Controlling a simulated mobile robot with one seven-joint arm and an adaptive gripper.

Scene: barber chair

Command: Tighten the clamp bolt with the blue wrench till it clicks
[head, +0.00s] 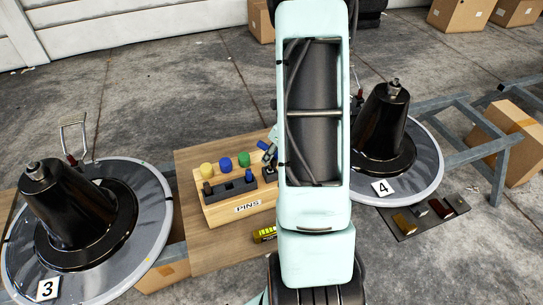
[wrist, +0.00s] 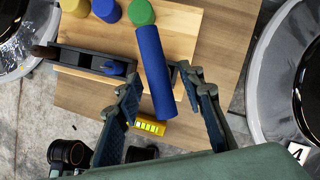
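A blue cylindrical handle (wrist: 155,75), probably that of the blue wrench, lies lengthwise between my fingers in the wrist view. Its far end is by the green pin, and the wrench head cannot be made out. My gripper (wrist: 163,92) is open, with a gap on both sides of the handle. In the head view my gripper (head: 269,163) is at the right end of the pin block, partly hidden by my arm. Metal bolt-like tops show on the black cone at sign 3 (head: 35,171) and the cone at sign 4 (head: 394,88); I cannot tell which is the clamp bolt.
A wooden block (head: 213,216) marked PINS holds yellow, blue and green pins and a dark rack (head: 229,187). A yellow device (head: 265,235) lies on the wooden board (head: 200,258). A dark tray (head: 430,222) with small parts lies at right. Cardboard boxes (head: 512,143) stand farther right.

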